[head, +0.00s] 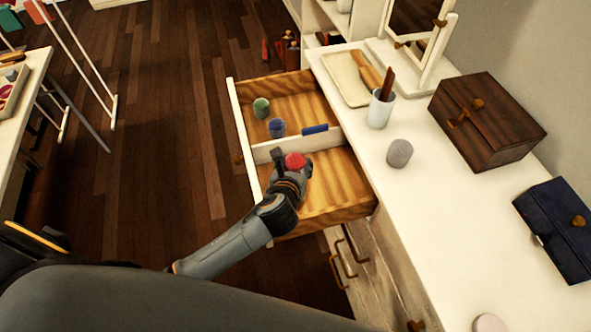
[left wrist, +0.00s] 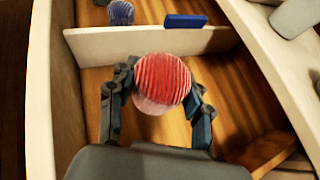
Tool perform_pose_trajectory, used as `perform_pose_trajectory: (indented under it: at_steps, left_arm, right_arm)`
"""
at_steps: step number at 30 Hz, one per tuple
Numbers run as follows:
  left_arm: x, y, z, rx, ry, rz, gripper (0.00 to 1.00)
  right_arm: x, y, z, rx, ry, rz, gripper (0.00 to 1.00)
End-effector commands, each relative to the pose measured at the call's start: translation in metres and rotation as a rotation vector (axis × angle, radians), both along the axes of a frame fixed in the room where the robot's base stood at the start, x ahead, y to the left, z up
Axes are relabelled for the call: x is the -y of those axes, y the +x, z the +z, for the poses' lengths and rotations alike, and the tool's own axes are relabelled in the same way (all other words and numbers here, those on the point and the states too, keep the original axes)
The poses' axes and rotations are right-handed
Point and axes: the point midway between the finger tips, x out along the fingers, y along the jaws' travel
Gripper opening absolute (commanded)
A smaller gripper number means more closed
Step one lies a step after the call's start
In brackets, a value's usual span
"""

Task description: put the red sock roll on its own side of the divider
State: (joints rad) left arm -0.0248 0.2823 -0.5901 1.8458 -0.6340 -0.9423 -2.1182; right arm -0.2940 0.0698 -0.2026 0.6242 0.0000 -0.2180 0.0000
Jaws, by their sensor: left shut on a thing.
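The red sock roll (head: 295,160) is held in my left gripper (head: 292,172), over the near compartment of the open drawer (head: 335,213). In the left wrist view the ribbed red roll (left wrist: 163,80) sits between the two fingers of my left gripper (left wrist: 158,105), just on the near side of the white divider (left wrist: 150,42). Whether the roll touches the drawer floor is hard to tell. Beyond the divider, the far compartment holds a blue sock roll (head: 277,127), a green sock roll (head: 261,108) and a flat blue piece (head: 315,129) by the divider. My right gripper is not in view.
A white dresser top (head: 420,215) lies right of the drawer, with a grey roll (head: 399,153), a white cup (head: 381,108), a tray (head: 350,80), a brown wooden box (head: 485,120) and a dark blue box (head: 558,228). The near compartment looks otherwise empty.

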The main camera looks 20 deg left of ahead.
Motion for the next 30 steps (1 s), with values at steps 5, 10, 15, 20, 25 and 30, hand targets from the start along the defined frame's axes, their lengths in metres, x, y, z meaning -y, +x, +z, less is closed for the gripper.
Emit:
perform_pose_trajectory:
  at_steps: [5, 10, 15, 20, 25, 30]
  left_arm:
    - [0.001, -0.002, -0.024, -0.006, -0.002, 0.0, 0.19]
    - [0.002, -0.002, -0.025, -0.003, -0.001, -0.002, 0.19]
    - [0.002, -0.002, -0.027, -0.004, -0.001, -0.002, 0.19]
    - [0.002, -0.002, -0.032, -0.004, -0.001, -0.002, 0.19]
    - [0.002, -0.003, -0.037, -0.005, 0.0, -0.003, 0.19]
    - [0.002, -0.003, -0.037, -0.005, -0.001, -0.002, 0.59]
  right_arm:
    - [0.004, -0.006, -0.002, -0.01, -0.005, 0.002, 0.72]
    - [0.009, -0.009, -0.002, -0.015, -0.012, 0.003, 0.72]
    - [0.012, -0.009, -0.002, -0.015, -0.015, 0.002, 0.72]
    - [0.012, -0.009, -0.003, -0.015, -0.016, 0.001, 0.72]
    - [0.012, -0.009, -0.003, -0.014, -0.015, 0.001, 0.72]
    - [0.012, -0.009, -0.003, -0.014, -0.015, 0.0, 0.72]
